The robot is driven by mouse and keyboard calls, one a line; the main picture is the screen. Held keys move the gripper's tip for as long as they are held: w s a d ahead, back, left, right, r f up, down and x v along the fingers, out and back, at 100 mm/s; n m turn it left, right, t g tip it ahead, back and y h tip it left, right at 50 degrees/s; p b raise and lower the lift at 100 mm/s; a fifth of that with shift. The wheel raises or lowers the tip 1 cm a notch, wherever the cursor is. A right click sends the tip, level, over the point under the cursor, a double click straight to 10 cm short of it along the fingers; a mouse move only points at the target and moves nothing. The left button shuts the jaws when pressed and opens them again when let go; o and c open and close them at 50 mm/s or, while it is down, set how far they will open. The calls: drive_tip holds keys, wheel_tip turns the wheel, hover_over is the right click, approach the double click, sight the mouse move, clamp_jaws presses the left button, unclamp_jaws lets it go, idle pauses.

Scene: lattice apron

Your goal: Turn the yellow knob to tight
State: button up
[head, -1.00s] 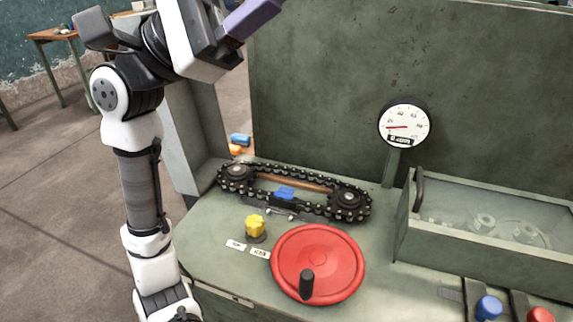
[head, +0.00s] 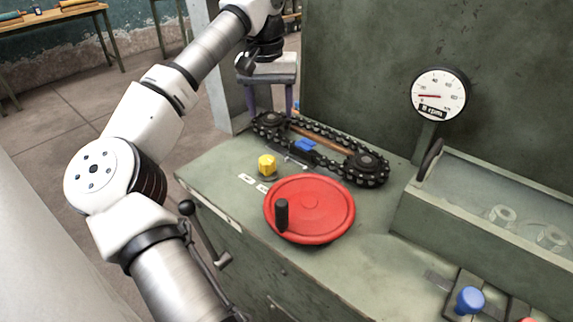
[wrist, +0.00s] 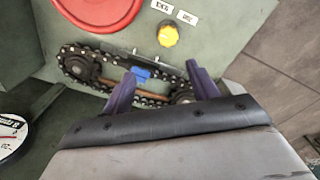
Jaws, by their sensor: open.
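The yellow knob (head: 267,165) sits on the green bench top (head: 215,160), left of the red handwheel (head: 310,207) and in front of the chain loop. Two small white labels (head: 254,182) lie beside it; their words are too small to read surely. In the wrist view the knob (wrist: 168,35) is unobstructed, beyond my fingertips, with the labels (wrist: 174,12) above it. My gripper (head: 268,110) has two purple fingers, spread open and empty, pointing down near the chain's far left end. It also shows in the wrist view (wrist: 162,76), apart from the knob.
The chain (head: 335,155) on sprockets, with a blue block (head: 305,146), lies behind the knob. A dial gauge (head: 440,94) stands behind it on a post. A glass-topped box (head: 500,205) and a blue knob (head: 469,300) are at the right. Bench in front of the labels is clear.

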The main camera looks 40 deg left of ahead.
sight(267, 159)
drive_tip(key=shift+g, duration=0.3)
drive_tip(key=f, duration=0.9)
drive_tip(key=s+f, duration=0.1)
drive_tip(key=f, duration=0.4)
drive_tip(key=shift+a, duration=0.4)
drive_tip(key=c, duration=1)
